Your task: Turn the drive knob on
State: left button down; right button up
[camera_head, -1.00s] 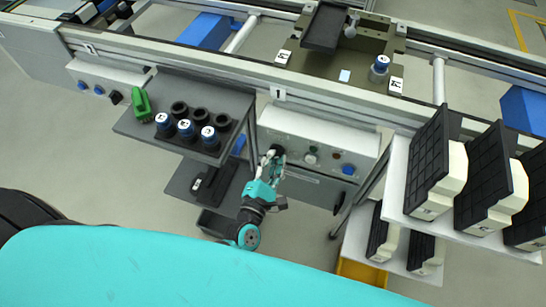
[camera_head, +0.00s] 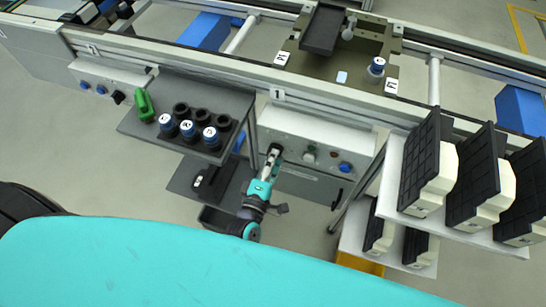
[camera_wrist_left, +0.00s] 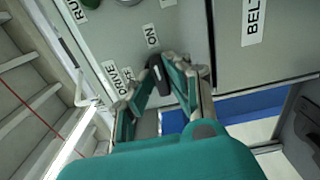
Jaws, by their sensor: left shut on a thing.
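The black drive knob (camera_head: 275,149) is at the left end of the grey control box (camera_head: 315,130) under the conveyor rail. In the left wrist view the knob (camera_wrist_left: 156,66) is a black bar between my fingertips, its upper end toward the ON label (camera_wrist_left: 151,35). The OFF label (camera_wrist_left: 126,74) and DRIVE label (camera_wrist_left: 113,76) are to its left. My left gripper (camera_head: 271,158) is shut on the knob; the fingers (camera_wrist_left: 158,80) hide part of it. My right gripper is not in view.
A grey shelf (camera_head: 235,100) with blue-capped and black cylinders and a green item (camera_head: 144,105) stands left of the box. A blue button (camera_head: 345,167) is on the box's right. A white rack (camera_head: 392,190) with black-and-cream parts stands further right.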

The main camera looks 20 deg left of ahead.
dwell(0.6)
pick_arm(q)
jog(key=c, duration=1.3)
grip_release()
jog(key=shift+s+a, duration=0.2)
jog(key=shift+s, duration=5.85)
